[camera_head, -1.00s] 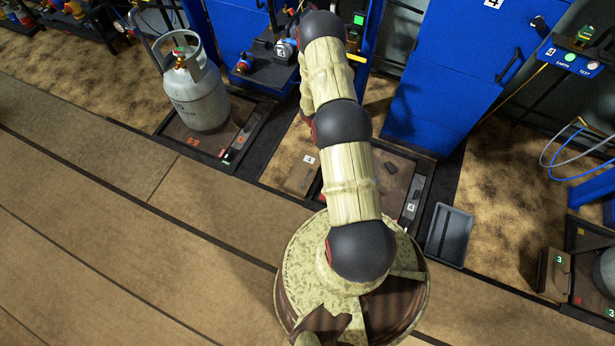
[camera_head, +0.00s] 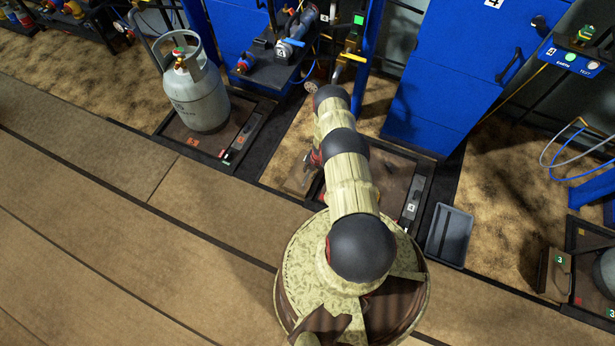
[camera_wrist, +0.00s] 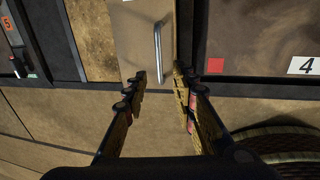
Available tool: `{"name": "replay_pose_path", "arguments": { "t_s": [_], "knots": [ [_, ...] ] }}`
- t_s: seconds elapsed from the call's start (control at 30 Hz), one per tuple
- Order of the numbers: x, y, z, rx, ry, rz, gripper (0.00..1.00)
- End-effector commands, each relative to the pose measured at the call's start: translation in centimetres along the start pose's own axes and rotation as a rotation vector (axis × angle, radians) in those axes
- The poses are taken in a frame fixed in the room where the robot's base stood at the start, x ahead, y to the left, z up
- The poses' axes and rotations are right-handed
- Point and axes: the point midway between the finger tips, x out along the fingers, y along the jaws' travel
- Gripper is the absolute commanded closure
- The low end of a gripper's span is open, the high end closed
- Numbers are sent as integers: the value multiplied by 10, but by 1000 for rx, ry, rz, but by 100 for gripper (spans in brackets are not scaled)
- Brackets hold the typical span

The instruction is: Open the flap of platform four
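Platform four (camera_head: 396,178) is a dark, low-edged plate, partly hidden behind my arm in the head view. Its number 4 and a red square show on it in the wrist view (camera_wrist: 262,45). The tan flap (camera_wrist: 133,45) lies beside the platform's left edge in the wrist view; a corner of it (camera_head: 293,183) shows in the head view. A silver bar handle (camera_wrist: 158,45) stands on the flap. My gripper (camera_wrist: 159,76) is open and empty, with the handle's lower end lined up between its fingertips. I cannot tell how far above the handle they are.
A grey gas cylinder (camera_head: 198,98) stands on the platform to the left. A grey tray (camera_head: 449,236) lies right of platform four. Blue cabinets (camera_head: 462,60) and a bench with valves (camera_head: 285,50) stand behind. The floor in front is clear.

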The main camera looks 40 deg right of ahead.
Motion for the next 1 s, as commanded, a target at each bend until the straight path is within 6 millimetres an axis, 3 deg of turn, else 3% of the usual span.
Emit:
{"name": "replay_pose_path", "arguments": {
  "t_s": [0.17, 0.4, 0.6, 1.0],
  "knots": [
    [14, 1, 2, -22, -2, 3, 73],
    [52, 0, 1, -20, -2, 2, 73],
    [72, 1, 2, -18, -3, 2, 73],
    [76, 2, 2, -16, -4, 2, 73]
  ]
}}
